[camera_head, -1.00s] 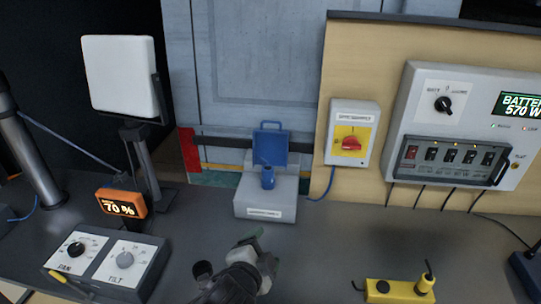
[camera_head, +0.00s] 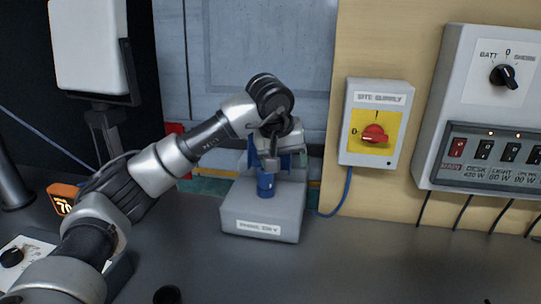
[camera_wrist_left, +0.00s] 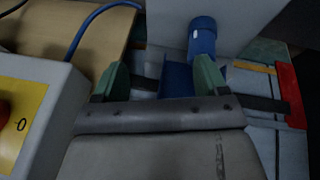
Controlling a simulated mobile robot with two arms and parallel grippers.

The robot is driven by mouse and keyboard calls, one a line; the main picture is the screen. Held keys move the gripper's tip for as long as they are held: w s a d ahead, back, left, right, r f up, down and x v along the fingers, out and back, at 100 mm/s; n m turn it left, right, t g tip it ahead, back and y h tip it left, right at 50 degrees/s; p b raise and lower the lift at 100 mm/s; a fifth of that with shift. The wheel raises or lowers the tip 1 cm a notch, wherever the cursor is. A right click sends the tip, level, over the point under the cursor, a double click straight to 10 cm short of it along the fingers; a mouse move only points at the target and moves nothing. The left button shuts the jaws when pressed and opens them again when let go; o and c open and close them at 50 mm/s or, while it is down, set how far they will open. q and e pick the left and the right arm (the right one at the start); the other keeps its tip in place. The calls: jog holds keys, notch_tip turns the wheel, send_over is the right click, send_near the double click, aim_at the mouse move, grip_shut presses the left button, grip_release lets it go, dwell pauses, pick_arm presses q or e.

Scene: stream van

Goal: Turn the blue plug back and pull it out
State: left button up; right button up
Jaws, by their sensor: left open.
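The blue plug (camera_head: 265,185) stands in the grey socket box (camera_head: 262,212) on the counter. A raised blue lid is behind it, partly hidden by my gripper. My left gripper (camera_head: 271,156) hangs over the box, just above and behind the plug, with its green fingers spread and empty. In the left wrist view the plug (camera_wrist_left: 202,40) lies beyond the fingertips, nearer the right-hand finger and not centred between the two fingers (camera_wrist_left: 160,76). I see no clear contact with it. My right gripper is in neither view.
The site supply switch (camera_head: 376,125), with a red knob, is on the wooden panel right of the box. A blue cable (camera_head: 348,190) runs down from it. A switch panel (camera_head: 490,110) is further right. The counter (camera_head: 390,265) in front is mostly clear.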

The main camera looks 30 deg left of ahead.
pick_arm(q)
jog(key=y, duration=0.2)
send_near(262, 176)
jog(key=w, duration=0.2)
jog(key=shift+y, duration=0.3)
jog(key=b+x, duration=0.1)
jog(key=x, duration=0.9)
jog(key=shift+w+d+f, duration=0.1)
jog(key=shift+d+f, duration=0.05)
jog(key=shift+f, duration=0.1)
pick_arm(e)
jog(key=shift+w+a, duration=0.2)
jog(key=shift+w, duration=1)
pick_arm(q)
jog(key=shift+c, duration=0.3)
jog(key=c, duration=1.1)
jog(key=shift+o, duration=0.2)
jog(key=shift+m, duration=0.3)
jog(key=shift+p, duration=0.3)
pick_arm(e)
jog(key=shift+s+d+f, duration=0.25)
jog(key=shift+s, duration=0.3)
